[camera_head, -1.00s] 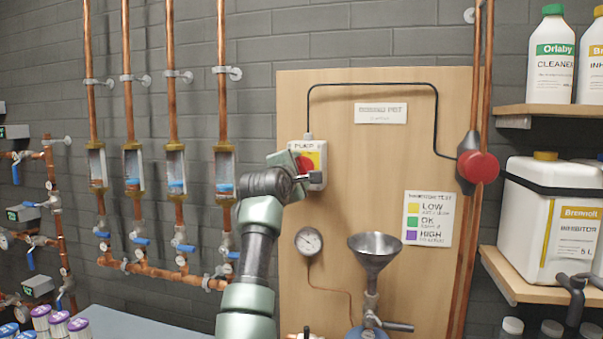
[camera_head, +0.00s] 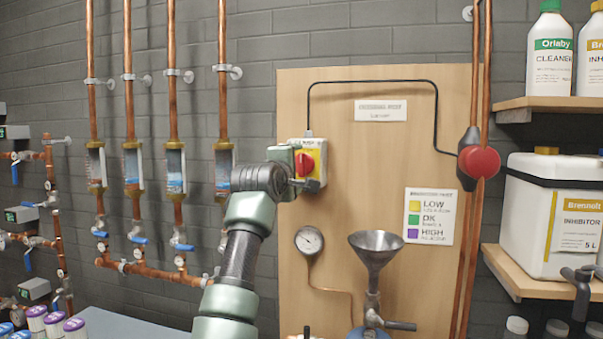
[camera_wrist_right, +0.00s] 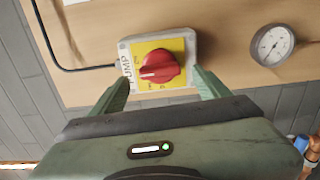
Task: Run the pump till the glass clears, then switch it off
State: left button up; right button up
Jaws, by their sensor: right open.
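The pump switch box (camera_head: 315,150) hangs on the wooden board, with a red rotary knob (camera_head: 303,163) on a yellow plate. In the right wrist view the knob (camera_wrist_right: 155,66) has its white mark toward the PUMP label; the small position lettering is too blurred to read. My right gripper (camera_wrist_right: 158,88) is open, its fingers either side of and just short of the knob; its grip on it looks free. In the head view the gripper (camera_head: 300,174) partly covers the box. Several sight glasses (camera_head: 175,168) on copper pipes show blue-grey contents. The red pump (camera_head: 478,162) is at the right. My left gripper is out of view.
A pressure gauge (camera_head: 309,240) and a steel funnel (camera_head: 375,250) are below the switch. A colour chart (camera_head: 430,215) is to their right. Shelves with bottles (camera_head: 550,55) and a white inhibitor canister (camera_head: 530,190) stand at the right. Capped containers (camera_head: 55,323) are at lower left.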

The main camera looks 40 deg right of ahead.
jog(key=b+v, duration=0.3)
jog(key=v, duration=0.1)
jog(key=shift+s+f+b, duration=0.1)
jog(key=shift+s+b, duration=0.2)
jog(key=shift+s, duration=0.1)
